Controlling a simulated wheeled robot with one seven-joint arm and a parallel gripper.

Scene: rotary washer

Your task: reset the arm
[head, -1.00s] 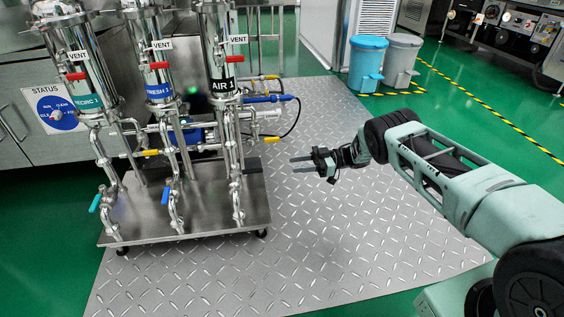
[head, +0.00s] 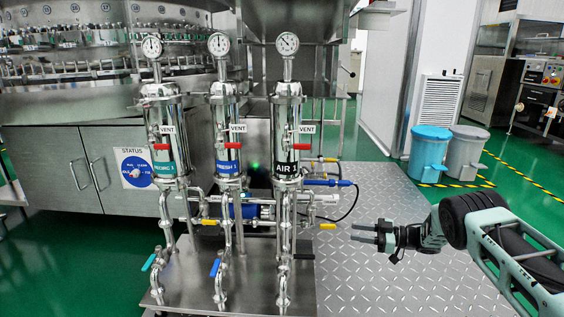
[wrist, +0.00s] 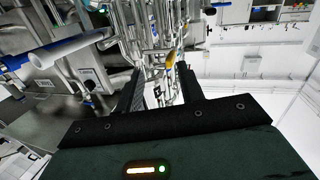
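My gripper (head: 366,234) is at the right in the head view, on the end of my green and black arm, which reaches in from the lower right. Its two fingers point left, toward the pipework, and stand apart with nothing between them. In the wrist view the two dark fingers (wrist: 163,88) are also spread, with pipes and a yellow handle seen beyond the gap. The gripper is apart from the filter stand (head: 240,290) and touches nothing that I can see.
Steel filter housings with gauges, red vent handles and yellow (head: 327,227), blue and teal valve handles stand left of my gripper. A blue bin (head: 429,152) and a grey bin (head: 465,153) stand behind. The metal floor plate (head: 390,285) is clear around the gripper.

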